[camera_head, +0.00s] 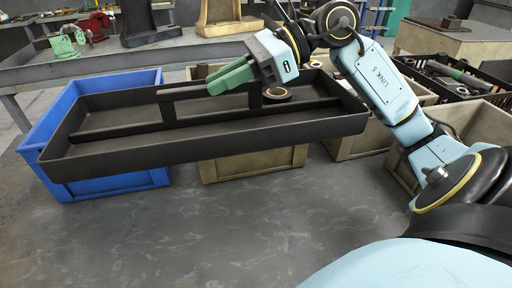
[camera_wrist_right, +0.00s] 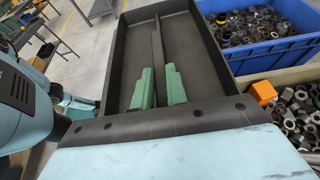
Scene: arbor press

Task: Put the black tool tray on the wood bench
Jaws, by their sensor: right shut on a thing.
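The black tool tray (camera_head: 210,142) is long and shallow, with a central divider. In the head view it hangs in the air, tilted slightly, above a blue crate and a tan crate. My right gripper (camera_head: 232,80) has its green fingers at the tray's raised middle bar, shut on it. The right wrist view shows the same gripper (camera_wrist_right: 154,75), one finger on each side of the divider of the tray (camera_wrist_right: 183,45). A table with a tan top (camera_head: 445,38), which looks like the wood bench, stands at the upper right. My left gripper is not in view.
More crates (camera_head: 470,75) stand to the right. A grey bench (camera_head: 105,58) with a green vise (camera_head: 65,43) and press bases is behind.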

